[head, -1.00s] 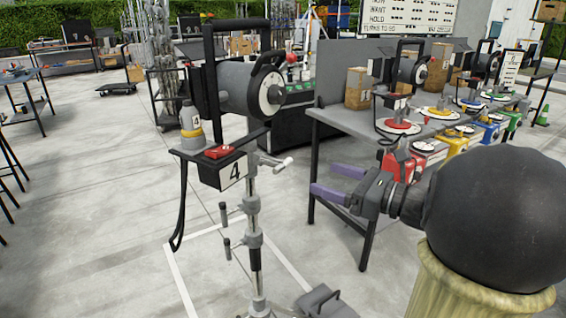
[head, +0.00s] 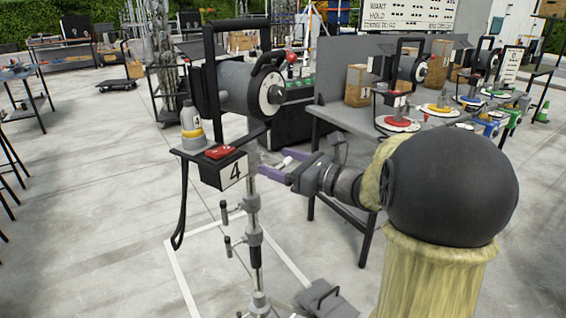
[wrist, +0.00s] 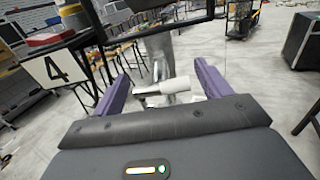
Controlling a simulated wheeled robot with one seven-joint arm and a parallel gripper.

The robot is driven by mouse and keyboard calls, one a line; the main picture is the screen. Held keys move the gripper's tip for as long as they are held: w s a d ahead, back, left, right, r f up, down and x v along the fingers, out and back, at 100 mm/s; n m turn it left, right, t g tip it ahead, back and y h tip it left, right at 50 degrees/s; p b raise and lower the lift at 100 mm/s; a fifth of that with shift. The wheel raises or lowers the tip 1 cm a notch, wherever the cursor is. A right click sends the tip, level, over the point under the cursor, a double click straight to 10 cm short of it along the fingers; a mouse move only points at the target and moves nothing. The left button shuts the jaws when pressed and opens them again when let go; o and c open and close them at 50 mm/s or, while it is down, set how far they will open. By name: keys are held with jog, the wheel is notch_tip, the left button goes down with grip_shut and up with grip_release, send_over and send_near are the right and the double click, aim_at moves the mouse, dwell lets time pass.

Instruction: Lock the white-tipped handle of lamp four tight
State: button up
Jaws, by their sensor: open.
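Lamp four (head: 240,90) is a grey lamp head on an upright stand, with a "4" plate (head: 233,172) below it; the plate also shows in the wrist view (wrist: 58,67). The white-tipped handle (wrist: 172,86) sticks out sideways from the stand (head: 252,205) just below the lamp. My gripper (head: 268,162) is open, with its purple fingers beside the stand. In the wrist view my gripper (wrist: 160,70) has one finger on each side of the handle, with visible space around it. In the head view the handle is partly covered by the fingers.
A table (head: 352,118) with several smaller lamps and coloured discs stands behind on the right. A red item (head: 220,152) and a bottle (head: 192,125) sit on lamp four's small shelf. A black cable (head: 182,210) hangs at its left. Open floor lies to the left.

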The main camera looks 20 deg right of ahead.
jog(key=shift+c, duration=0.3)
jog(key=c, duration=0.9)
